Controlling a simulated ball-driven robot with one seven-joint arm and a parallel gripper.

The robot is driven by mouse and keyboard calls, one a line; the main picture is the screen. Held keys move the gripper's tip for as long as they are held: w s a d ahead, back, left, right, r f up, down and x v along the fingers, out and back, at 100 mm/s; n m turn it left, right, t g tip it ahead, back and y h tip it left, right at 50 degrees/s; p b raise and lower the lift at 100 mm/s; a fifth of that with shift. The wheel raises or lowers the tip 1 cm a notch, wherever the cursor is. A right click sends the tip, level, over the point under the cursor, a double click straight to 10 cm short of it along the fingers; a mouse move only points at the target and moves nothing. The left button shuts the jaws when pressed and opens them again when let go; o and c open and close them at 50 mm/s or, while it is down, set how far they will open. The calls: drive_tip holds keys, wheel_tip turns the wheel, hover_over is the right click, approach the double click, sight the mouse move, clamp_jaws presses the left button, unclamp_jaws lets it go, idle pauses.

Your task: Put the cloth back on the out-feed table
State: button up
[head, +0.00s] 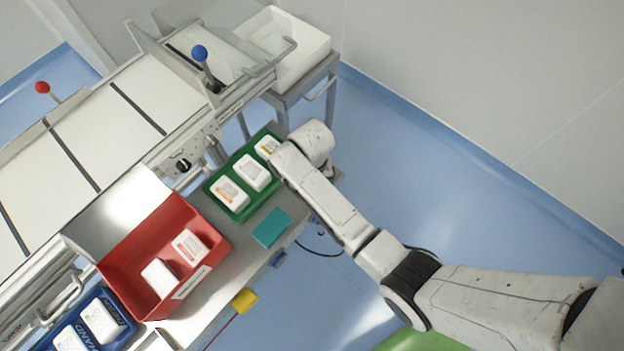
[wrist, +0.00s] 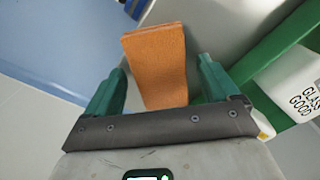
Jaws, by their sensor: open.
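An orange folded cloth (wrist: 156,55) shows in the wrist view between and beyond the two green fingers of my gripper (wrist: 161,66). The fingers are apart, one on each side of the cloth, and I see no grip on it. The cloth appears to lie at the edge of the grey table (wrist: 222,22); whether part of it overhangs I cannot tell. In the head view my arm reaches to the far end of the grey table (head: 203,311) and hides the orange cloth and the fingertips. A teal flat piece (head: 272,228) lies on this table.
A green tray (head: 211,188) with several white packs stands beside my wrist; it also shows at the right of the wrist view (wrist: 259,58). A red bin (head: 130,263) holds two packs. A white tub (head: 304,50) stands behind. Blue floor lies open to the right.

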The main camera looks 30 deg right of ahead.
wheel_tip(320, 180, up, 12)
drive_tip(key=s+d+n, duration=0.2)
drive_tip(key=s+d, duration=0.2)
drive_tip(key=s, duration=0.7)
drive_tip(key=s+d+n+t, duration=0.1)
drive_tip(key=s+d, duration=0.3)
drive_tip(key=s, duration=0.8)
drive_tip(key=shift+r+n, duration=0.35)
drive_tip(key=shift+n, duration=0.55)
